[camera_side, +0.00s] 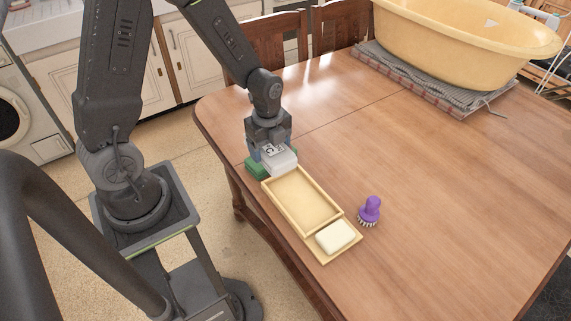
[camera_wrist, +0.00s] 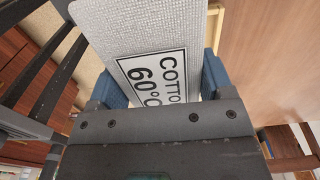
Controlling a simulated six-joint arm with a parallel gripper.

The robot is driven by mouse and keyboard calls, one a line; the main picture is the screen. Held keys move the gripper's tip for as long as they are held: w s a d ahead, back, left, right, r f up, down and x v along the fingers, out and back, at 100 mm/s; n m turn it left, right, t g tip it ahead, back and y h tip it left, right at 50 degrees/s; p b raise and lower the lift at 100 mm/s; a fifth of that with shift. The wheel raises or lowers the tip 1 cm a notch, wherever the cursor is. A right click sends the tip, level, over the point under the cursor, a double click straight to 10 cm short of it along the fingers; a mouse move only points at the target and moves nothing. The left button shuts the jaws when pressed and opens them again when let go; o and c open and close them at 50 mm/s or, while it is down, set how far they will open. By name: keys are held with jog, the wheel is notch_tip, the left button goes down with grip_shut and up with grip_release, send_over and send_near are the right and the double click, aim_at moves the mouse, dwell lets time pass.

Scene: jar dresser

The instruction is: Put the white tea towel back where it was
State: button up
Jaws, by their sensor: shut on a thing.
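The white tea towel (camera_side: 283,163) is a small folded pad with a printed label reading "COTTO…" and "60°". My gripper (camera_side: 269,146) is shut on it, near the table's left edge. In the wrist view the towel (camera_wrist: 142,22) fills the space between the blue fingers of my gripper (camera_wrist: 160,88). The towel is just beyond the upper-left end of a shallow wooden tray (camera_side: 322,226). A green block-like thing (camera_side: 256,170) is beside and partly behind the towel. I cannot tell whether the towel touches it or the tray.
A cream block (camera_side: 335,236) lies on the tray's flat near end. A purple brush (camera_side: 370,210) stands right of the tray. A yellow tub (camera_side: 455,45) sits on a grey striped cloth (camera_side: 425,88) at the back. The table's middle and right are clear. Chairs (camera_side: 280,40) stand behind.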

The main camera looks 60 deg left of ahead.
jog(key=s+a+r, duration=0.2)
jog(key=s+a, duration=0.1)
jog(key=a, duration=0.8)
jog(key=s+a+r, duration=0.1)
jog(key=s+a, duration=0.2)
jog(key=a, duration=0.9)
jog(key=shift+w+d+f, duration=1)
jog(key=shift+w+f, duration=0.6)
jog(key=shift+f, duration=0.15)
jog(key=shift+w+d+f, duration=1)
jog(key=shift+w+f, duration=0.65)
jog(key=shift+f, duration=0.05)
jog(key=shift+w+d+f, duration=1)
jog(key=shift+w+f, duration=0.6)
jog(key=shift+f, duration=0.15)
jog(key=shift+f, duration=0.1)
jog(key=shift+f, duration=0.15)
jog(key=o, duration=0.9)
